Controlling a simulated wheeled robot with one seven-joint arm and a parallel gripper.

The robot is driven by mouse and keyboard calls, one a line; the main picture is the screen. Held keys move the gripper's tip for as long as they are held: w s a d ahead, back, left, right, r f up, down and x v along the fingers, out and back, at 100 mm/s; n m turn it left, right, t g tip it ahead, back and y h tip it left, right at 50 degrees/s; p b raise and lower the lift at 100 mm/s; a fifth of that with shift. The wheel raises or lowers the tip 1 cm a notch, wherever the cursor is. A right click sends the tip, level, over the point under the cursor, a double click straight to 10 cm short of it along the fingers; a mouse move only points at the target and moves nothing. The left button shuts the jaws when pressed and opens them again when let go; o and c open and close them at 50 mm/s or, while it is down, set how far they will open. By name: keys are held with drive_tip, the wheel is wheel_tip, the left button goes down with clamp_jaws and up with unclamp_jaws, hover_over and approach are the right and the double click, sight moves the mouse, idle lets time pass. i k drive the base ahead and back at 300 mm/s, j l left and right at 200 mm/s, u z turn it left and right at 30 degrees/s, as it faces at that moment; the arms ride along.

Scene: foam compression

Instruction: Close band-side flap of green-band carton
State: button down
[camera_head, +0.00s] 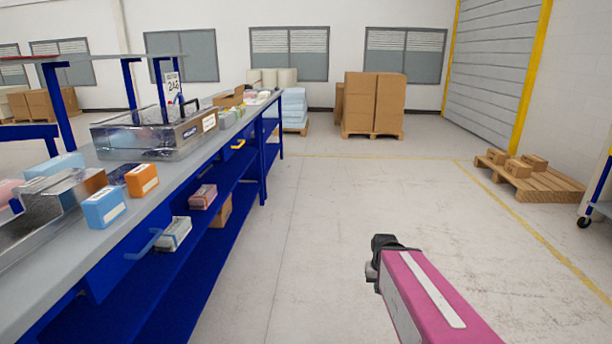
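An open brown carton (229,98) stands near the far end of the blue workbench, with flaps raised. It is small in view, and I cannot tell whether it bears a green band or which flap is which. My arm, magenta with a white stripe, reaches in from the lower right over bare floor. The dark part at its end, which seems to be my gripper (384,256), is far from the carton. Its fingers cannot be made out, nor whether it holds anything.
The long blue workbench (185,161) runs along the left. On it are a clear-walled bin (120,138), an orange box (141,180) and a blue box (104,207). Stacked cartons (375,103) and a pallet (537,187) stand farther off. The central floor is clear.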

sight(238, 91)
drive_tip(key=i+u, duration=0.1)
drive_tip(key=i, duration=0.75)
drive_tip(key=i+l+u, duration=0.1)
drive_tip(key=i, duration=0.75)
drive_tip(key=i+j+u, duration=0.4)
drive_tip(key=i+u, duration=0.4)
drive_tip(key=i, duration=0.1)
